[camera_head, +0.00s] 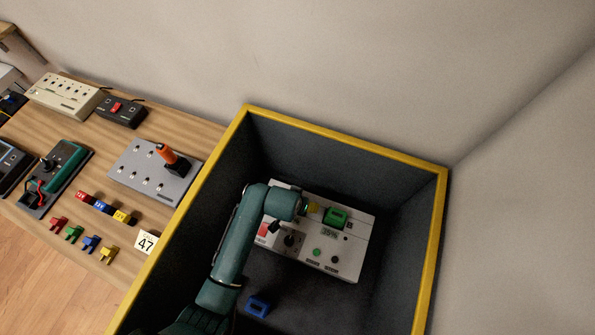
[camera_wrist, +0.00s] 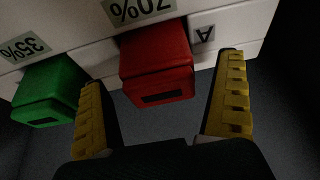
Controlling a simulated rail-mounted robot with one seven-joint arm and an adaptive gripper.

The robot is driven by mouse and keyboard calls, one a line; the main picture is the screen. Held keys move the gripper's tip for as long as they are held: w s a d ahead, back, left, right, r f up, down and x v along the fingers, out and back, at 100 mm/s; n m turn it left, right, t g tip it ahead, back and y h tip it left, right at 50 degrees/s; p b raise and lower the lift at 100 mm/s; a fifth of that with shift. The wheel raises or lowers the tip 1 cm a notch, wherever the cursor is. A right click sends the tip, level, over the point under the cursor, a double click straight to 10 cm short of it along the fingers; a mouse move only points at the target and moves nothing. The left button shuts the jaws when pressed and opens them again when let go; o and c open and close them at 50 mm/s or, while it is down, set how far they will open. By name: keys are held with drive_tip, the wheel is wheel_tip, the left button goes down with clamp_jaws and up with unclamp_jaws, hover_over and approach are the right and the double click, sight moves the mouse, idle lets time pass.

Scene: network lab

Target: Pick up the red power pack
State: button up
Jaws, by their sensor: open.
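The red power pack (camera_wrist: 158,72) sits against a white panel under an upside-down "70%" label in the wrist view. My gripper (camera_wrist: 164,74) is open, with one yellow-padded finger on each side of the red pack. A dark gap shows between the pack and my gripper's palm, and I cannot tell whether the fingers touch it. A green pack (camera_wrist: 48,92) sits to its left under a "35%" label, just beyond the left finger. In the head view, my arm reaches over the white unit (camera_head: 346,262) and hides part of it. A red patch (camera_head: 263,229) shows beside the arm.
The unit lies inside a deep dark bin with a yellow rim (camera_head: 345,136). A blue piece (camera_head: 257,306) lies on the bin floor. A wooden bench (camera_head: 107,132) with a grey switch box (camera_head: 150,178) and several small coloured parts is at left.

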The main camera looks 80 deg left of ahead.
drive_tip(key=shift+r, duration=0.1)
drive_tip(key=c, duration=1.3)
wheel_tip(320, 180, up, 10)
drive_tip(key=p, duration=0.4)
drive_tip(key=shift+c, duration=0.3)
